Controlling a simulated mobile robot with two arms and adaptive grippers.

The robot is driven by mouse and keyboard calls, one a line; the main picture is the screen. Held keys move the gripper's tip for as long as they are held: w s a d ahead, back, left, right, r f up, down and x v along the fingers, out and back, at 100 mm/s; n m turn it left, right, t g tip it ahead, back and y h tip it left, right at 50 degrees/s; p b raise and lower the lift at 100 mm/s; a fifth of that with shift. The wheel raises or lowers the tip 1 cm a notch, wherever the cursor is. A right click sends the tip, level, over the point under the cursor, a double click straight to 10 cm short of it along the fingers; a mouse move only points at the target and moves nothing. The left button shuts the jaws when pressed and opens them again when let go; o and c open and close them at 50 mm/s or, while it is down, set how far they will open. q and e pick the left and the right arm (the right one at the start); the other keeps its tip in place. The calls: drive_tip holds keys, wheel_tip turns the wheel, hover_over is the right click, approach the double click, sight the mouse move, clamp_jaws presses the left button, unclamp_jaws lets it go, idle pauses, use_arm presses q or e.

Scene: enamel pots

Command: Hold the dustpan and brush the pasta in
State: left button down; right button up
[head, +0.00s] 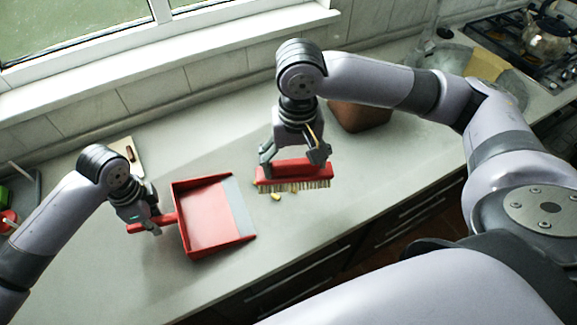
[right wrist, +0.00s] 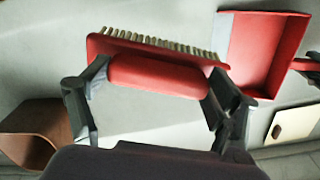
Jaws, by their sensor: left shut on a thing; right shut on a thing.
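The red dustpan (head: 207,217) lies on the counter at the left of the head view, its pale front lip facing right. My left gripper (head: 150,222) is shut on its handle. My right gripper (head: 293,157) is shut on the red brush (head: 295,172), bristles down, to the right of the dustpan's lip and apart from it. A few yellow pasta pieces (head: 276,197) lie on the counter by the bristles; the brush may hide others. In the right wrist view the brush (right wrist: 160,76) sits between the fingers, with the dustpan (right wrist: 265,48) beyond it at upper right.
A brown container (head: 360,116) stands behind my right arm. A small board (head: 127,155) lies behind my left gripper. The stove (head: 510,45) is at the far right. The counter (head: 340,215) is bare right of the brush, and its front edge runs above dark drawers.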

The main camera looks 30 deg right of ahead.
drive_tip(key=shift+w+d+f+m, duration=1.05)
drive_tip(key=shift+f+m, duration=0.85)
drive_tip(key=shift+m, duration=0.55)
drive_tip(key=shift+w+d+f+m, duration=1.1)
drive_tip(key=shift+f+m, duration=0.75)
drive_tip(key=shift+m, duration=0.55)
drive_tip(key=shift+w+d+f+m, duration=0.85)
drive_tip(key=shift+d+f+m, duration=0.35)
drive_tip(key=shift+f+m, duration=1)
drive_tip(key=shift+a+r+m, duration=0.1)
drive_tip(key=shift+r+m, duration=0.15)
drive_tip(key=shift+a, duration=0.15)
drive_tip(key=shift+w+a, duration=0.15)
drive_tip(key=shift+a, duration=2.15)
drive_tip(key=shift+w+a, duration=0.15)
drive_tip(key=shift+a, duration=2.15)
drive_tip(key=shift+w+a, duration=0.15)
drive_tip(key=shift+a, duration=2.15)
drive_tip(key=shift+w+a+r, duration=0.1)
drive_tip(key=shift+w+a, duration=0.05)
drive_tip(key=shift+a, duration=1.85)
